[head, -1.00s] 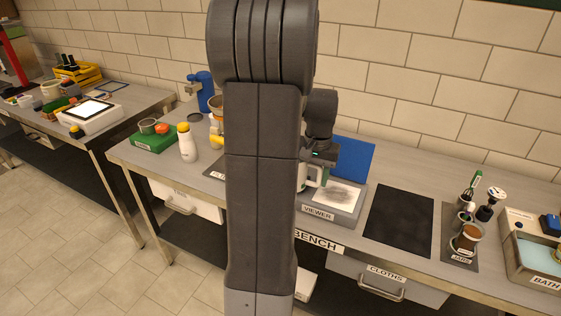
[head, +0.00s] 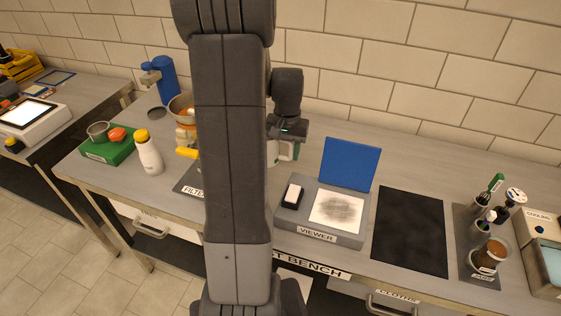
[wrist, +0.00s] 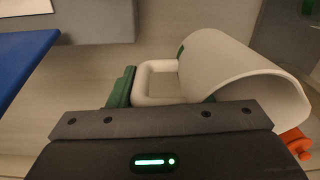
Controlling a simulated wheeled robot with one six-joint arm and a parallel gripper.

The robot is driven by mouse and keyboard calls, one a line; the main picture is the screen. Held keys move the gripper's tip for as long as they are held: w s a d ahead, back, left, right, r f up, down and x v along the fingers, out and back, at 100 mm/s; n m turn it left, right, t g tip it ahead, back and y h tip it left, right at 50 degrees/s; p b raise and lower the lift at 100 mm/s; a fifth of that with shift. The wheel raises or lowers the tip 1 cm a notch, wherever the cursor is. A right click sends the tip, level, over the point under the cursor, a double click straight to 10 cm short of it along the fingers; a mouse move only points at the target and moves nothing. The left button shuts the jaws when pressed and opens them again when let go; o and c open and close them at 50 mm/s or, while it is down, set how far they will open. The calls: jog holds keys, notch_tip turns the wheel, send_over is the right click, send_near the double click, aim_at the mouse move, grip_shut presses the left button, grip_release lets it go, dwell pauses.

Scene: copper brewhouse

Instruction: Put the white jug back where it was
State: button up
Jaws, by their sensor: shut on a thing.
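The white jug (wrist: 230,68) fills the right of the wrist view, with its open mouth toward the lower right. My gripper (wrist: 150,92) is shut on its looped handle (wrist: 152,68), a green finger pad showing at the handle's left. In the head view my gripper (head: 286,150) is behind the bench's front, just right of my arm column, left of the blue panel. The jug is mostly hidden there by my arm. Whether it touches the bench top cannot be told.
The viewer (head: 325,236) with its blue panel (head: 347,165) stands right of my gripper. A black mat (head: 410,232) and jars (head: 489,257) lie further right. Left are a white bottle (head: 149,155), a green tray (head: 108,148) and a blue device (head: 163,78). An orange item (wrist: 296,140) is near the jug.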

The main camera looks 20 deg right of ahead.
jog(key=shift+f, duration=2.55)
jog(key=shift+f, duration=0.1)
jog(key=o, duration=1.3)
notch_tip(320, 180, up, 12)
jog(key=shift+s+r, duration=0.1)
